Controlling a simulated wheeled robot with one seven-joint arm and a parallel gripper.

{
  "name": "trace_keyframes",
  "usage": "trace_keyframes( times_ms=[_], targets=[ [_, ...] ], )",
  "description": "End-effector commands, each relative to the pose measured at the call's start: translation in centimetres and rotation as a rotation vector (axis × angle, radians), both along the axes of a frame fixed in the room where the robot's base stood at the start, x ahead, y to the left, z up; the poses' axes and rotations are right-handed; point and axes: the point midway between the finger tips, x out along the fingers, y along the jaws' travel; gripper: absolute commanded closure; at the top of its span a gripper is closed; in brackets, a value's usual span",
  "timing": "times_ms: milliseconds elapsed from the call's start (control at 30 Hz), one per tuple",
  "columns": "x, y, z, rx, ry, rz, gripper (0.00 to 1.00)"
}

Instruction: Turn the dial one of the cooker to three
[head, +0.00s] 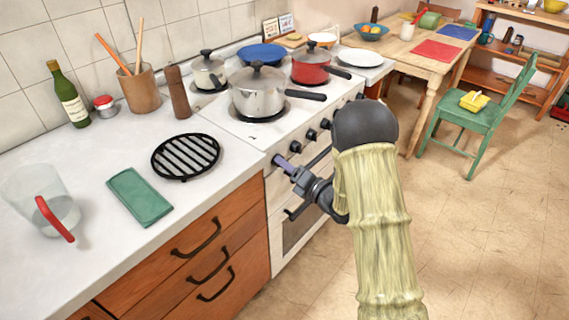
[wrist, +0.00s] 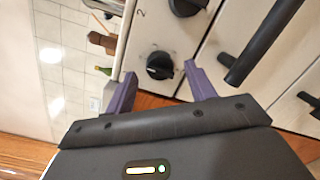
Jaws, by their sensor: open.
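The white cooker (head: 250,138) stands in the middle of the head view, with a row of black dials along its front, one of them a dial (head: 311,135) right of my gripper. My gripper (head: 282,162) is at the left end of this row, and the dial there is hidden behind it. In the wrist view a round black dial (wrist: 160,66) lies between my two purple fingertips, with a gap on each side. My gripper (wrist: 161,69) is open and holds nothing. The dial's setting is too small to read.
A second dial (wrist: 187,6) and a black bar handle (wrist: 262,42) are close to my right finger in the wrist view. Several pots, including a steel pot (head: 257,93), stand on the hob. The worktop (head: 90,165) is to the left; open floor (head: 470,240) is to the right.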

Motion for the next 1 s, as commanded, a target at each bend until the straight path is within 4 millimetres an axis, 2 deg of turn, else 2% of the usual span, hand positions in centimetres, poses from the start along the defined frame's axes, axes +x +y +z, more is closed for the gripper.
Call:
trace_keyframes(
  times_ms=[133, 433, 467, 667, 700, 1000],
  targets=[
    [1.03, 1.01, 0.07, 0.000, -0.001, -0.001, 0.45],
    [1.19, 1.41, 0.02, 0.000, 0.000, 0.001, 0.45],
    [1.19, 1.39, 0.01, 0.000, 0.000, 0.001, 0.47],
    [1.20, 1.32, 0.02, 0.000, 0.000, 0.000, 0.86],
    [1.21, 1.30, 0.03, 0.000, 0.000, 0.000, 0.89],
    [1.26, 1.11, 0.03, 0.014, 0.017, -0.003, 0.89]
  ],
)
